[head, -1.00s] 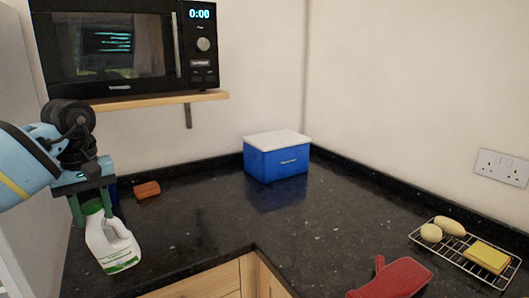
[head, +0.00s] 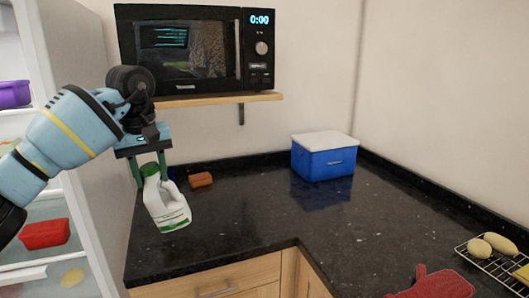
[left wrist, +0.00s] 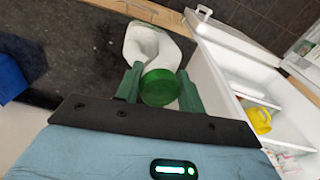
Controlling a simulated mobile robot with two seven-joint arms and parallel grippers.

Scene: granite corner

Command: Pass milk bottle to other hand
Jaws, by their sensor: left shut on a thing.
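The milk bottle (head: 167,207) is white with a green cap and a side handle. My left gripper (head: 150,172) is shut on it at the cap end. The bottle hangs slightly tilted over the left part of the dark counter; I cannot tell whether its base touches the top. In the left wrist view the green cap (left wrist: 160,87) sits between the two green fingers, with the white body (left wrist: 150,42) beyond it. My right gripper is not in view.
A blue box with a white lid (head: 323,158) stands in the counter corner. A small orange-brown block (head: 201,180) lies behind the bottle. A microwave (head: 193,50) sits on a shelf above. An open fridge (head: 50,200) is at left. A wire rack (head: 488,258) and red mitt (head: 437,284) are at right. The middle counter is clear.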

